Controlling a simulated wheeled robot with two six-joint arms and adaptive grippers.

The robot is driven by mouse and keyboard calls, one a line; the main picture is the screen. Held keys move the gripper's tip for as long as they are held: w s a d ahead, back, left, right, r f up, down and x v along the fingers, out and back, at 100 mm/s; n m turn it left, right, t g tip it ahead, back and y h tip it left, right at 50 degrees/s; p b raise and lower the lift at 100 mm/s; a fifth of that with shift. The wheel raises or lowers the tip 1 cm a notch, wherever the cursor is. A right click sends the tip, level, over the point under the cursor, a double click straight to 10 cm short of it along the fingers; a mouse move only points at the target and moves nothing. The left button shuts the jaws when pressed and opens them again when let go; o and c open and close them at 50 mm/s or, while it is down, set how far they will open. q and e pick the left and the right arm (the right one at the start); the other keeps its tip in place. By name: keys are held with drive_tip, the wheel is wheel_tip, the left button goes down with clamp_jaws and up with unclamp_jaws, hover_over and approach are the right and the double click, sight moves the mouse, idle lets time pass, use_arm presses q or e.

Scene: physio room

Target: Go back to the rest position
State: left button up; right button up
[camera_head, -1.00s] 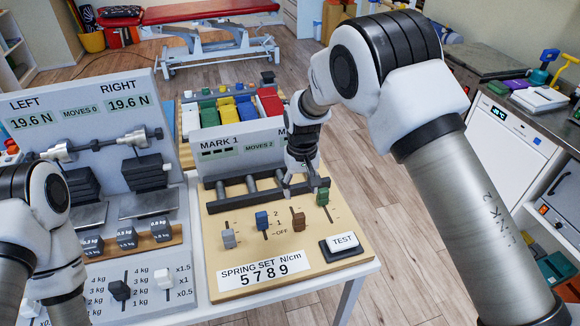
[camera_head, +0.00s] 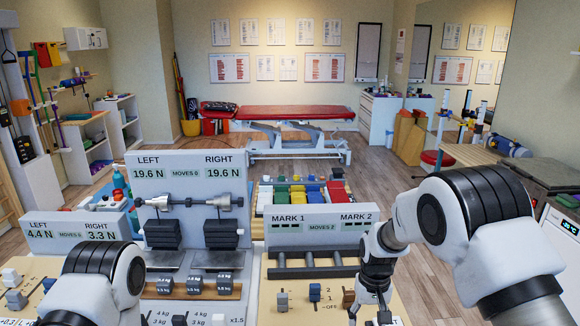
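My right gripper (camera_head: 369,308) hangs at the bottom of the head view, pointing down over the wooden spring panel (camera_head: 270,314). Its fingers look spread, with nothing seen between them. The lower fingertips are close to the picture's bottom edge. My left arm comes in at the lower left, but its gripper is outside the picture. Behind the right gripper stands the spring unit's grey display (camera_head: 318,228), reading MARK 1, MARK 2 and MOVES 2. A blue slider (camera_head: 315,292) and a brown slider (camera_head: 348,298) stand left of the gripper.
A grey weight unit (camera_head: 190,172) reads 19.6 N left and right. A smaller unit (camera_head: 72,228) at left reads 4.4 N and 3.3 N. Coloured blocks (camera_head: 300,194) sit behind the spring display. A red treatment bench (camera_head: 280,112) stands far back, with open floor before it.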

drive_tip(key=s+d+f+m+g+b, duration=0.1)
drive_tip(key=s+d+f+g, duration=0.15)
drive_tip(key=s+f, duration=0.85)
drive_tip(key=s+d+f+g+b, duration=0.2)
drive_tip(key=s+d+f, duration=0.1)
drive_tip(key=s+f, duration=0.8)
use_arm(q)
drive_tip(key=f, duration=0.3)
drive_tip(key=shift+w+f, duration=0.25)
drive_tip(key=shift+w, duration=0.05)
use_arm(e)
drive_tip(key=s+d+r+t, duration=0.1)
drive_tip(key=s+t, duration=0.4)
drive_tip(key=s, duration=0.6)
drive_tip(key=shift+s+d, duration=0.2)
drive_tip(key=shift+d, duration=0.15)
use_arm(q)
drive_tip(key=shift+s, duration=0.1)
use_arm(e)
drive_tip(key=shift+s+r, duration=0.1)
